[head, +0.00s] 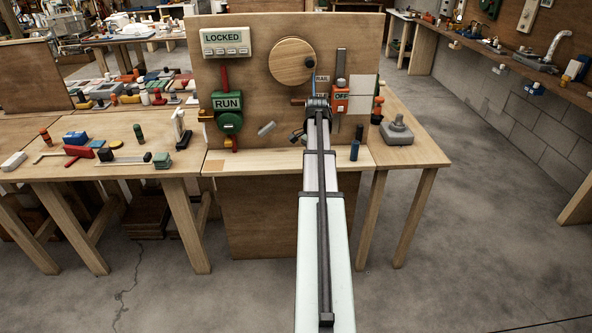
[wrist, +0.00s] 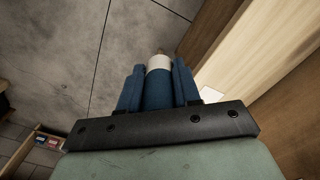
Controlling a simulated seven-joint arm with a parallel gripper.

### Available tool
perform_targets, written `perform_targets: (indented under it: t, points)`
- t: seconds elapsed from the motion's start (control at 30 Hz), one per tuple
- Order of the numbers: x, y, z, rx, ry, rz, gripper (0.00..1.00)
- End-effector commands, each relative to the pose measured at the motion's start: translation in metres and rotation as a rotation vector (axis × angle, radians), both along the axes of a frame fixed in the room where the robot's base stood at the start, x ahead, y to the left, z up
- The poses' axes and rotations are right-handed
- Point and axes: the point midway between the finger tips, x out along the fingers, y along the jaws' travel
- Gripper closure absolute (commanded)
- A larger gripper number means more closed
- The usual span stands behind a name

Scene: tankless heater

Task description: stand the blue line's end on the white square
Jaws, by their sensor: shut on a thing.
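My gripper (wrist: 158,66) shows in the wrist view, its two blue fingers shut on a blue cylinder with a white band, which looks like the blue line's end (wrist: 159,88). A small part of a pale white patch (wrist: 211,93), possibly the white square, shows on light wood to the right of the fingers, apart from the held end. In the head view a white square panel (head: 364,94) is on the upright board, right of my arm.
The upright board carries a round wooden disc (head: 292,62), a green RUN box (head: 227,108), an orange OFF switch (head: 341,96) and a LOCKED sign (head: 227,42). A grey knobbed block (head: 397,130) sits further right.

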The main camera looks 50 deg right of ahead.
Motion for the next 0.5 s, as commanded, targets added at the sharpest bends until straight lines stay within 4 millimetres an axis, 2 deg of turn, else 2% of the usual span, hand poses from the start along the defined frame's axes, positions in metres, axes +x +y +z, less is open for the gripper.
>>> perform_targets:
  t: [0.03, 0.2, 0.3, 0.5]
  points:
    - [0.007, -0.028, 0.001, 0.002, 0.001, -0.015, 1.0]
    - [0.022, -0.086, 0.001, 0.003, 0.002, -0.026, 1.0]
    - [0.037, -0.111, 0.002, 0.002, 0.0, -0.005, 1.0]
    - [0.057, -0.136, 0.005, -0.007, -0.008, 0.065, 1.0]
